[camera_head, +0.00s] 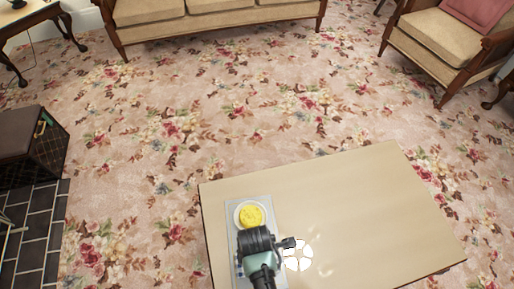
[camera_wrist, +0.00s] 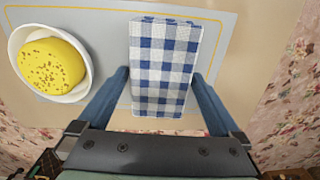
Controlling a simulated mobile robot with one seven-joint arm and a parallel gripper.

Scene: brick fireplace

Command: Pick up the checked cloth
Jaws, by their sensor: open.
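The blue and white checked cloth (camera_wrist: 163,60) lies on a grey mat in the wrist view, as a folded rectangle. My gripper (camera_wrist: 160,85) is open, with one blue finger on each side of the cloth's near part. Whether the fingers touch the cloth I cannot tell. In the head view my gripper (camera_head: 262,245) is over the mat (camera_head: 264,205) on the table, and my arm hides most or all of the cloth there.
A white bowl (camera_wrist: 82,92) with a yellow speckled food (camera_wrist: 50,65) stands left of the cloth. The table (camera_head: 340,200) is mostly bare to the right. A sofa (camera_head: 220,15), an armchair (camera_head: 435,40) and a dark box (camera_head: 35,150) stand around the floral carpet.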

